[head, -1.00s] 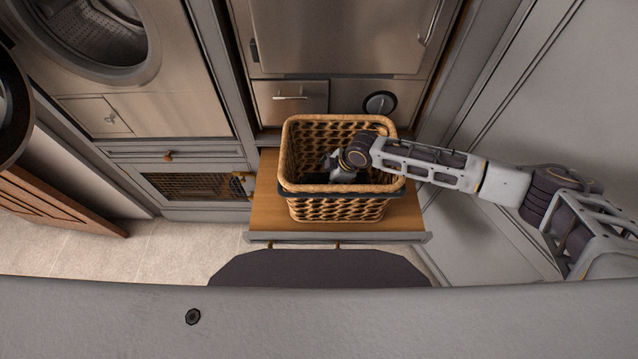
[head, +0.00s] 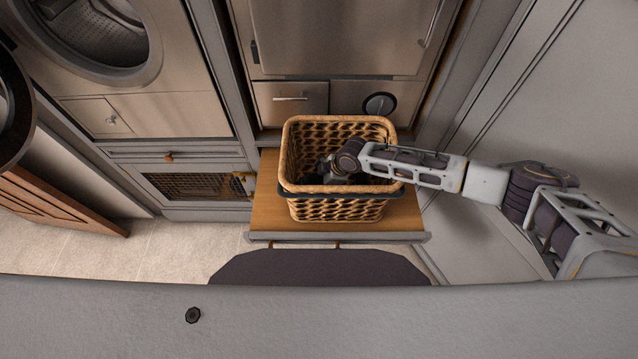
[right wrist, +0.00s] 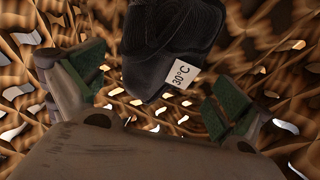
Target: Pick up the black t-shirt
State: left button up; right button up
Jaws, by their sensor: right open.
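The black t-shirt (right wrist: 165,45) is a dark folded bundle with a white "30°C" tag (right wrist: 183,78), inside the wicker basket (head: 340,209). In the head view it is mostly hidden by my right arm and the basket wall. My right gripper (right wrist: 148,85) is inside the basket, pointing down. Its green-padded fingers are spread wide, one on each side of the lower end of the cloth in the wrist view, with gaps between. In the head view the right gripper (head: 328,168) shows dark against the basket's inside. My left gripper is not in view.
The basket stands on a wooden pull-out shelf (head: 410,222) with bare wood on both sides. A washing machine (head: 150,75) is at the upper left, and a steel-fronted cabinet (head: 335,40) stands behind. A grey wall panel is close on the right.

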aim_at(319, 181)
jog(key=shift+x, duration=1)
jog(key=c, duration=1.2)
jog(key=shift+r, duration=0.15)
jog(key=shift+r+b, duration=0.5)
jog(key=shift+r, duration=4.4)
